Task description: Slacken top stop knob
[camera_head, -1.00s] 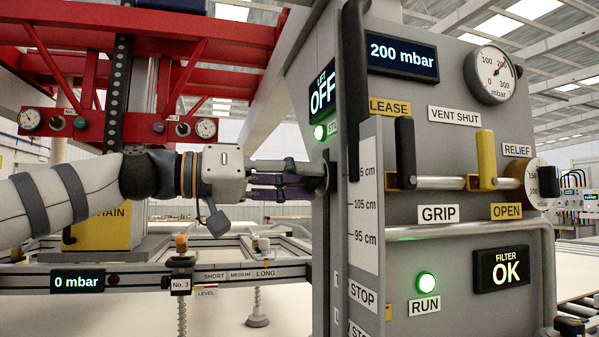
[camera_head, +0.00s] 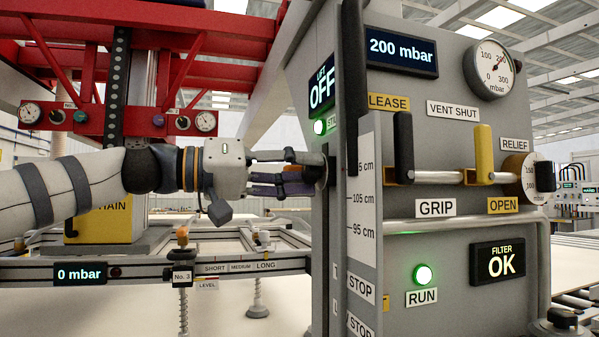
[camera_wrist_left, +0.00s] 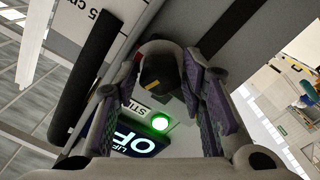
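The top stop knob (camera_wrist_left: 160,68) is dark and round with an orange mark; the wrist view shows it between my two fingers. It sits at the left side of the grey control panel, beside the height scale (camera_head: 361,205), and in the head view my fingers mostly hide it. My left gripper (camera_head: 312,174) reaches in from the left. Its purple-padded fingers (camera_wrist_left: 160,85) lie close against both sides of the knob and appear shut on it, though the contact is partly hidden. My right gripper is not in view.
A black upright bar (camera_head: 353,90) stands close to the knob. The LIFT OFF display (camera_head: 321,90) and a lit green lamp (camera_head: 320,127) are just above it. Black and yellow levers (camera_head: 483,155) are further right. A rail (camera_head: 220,268) runs below my arm.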

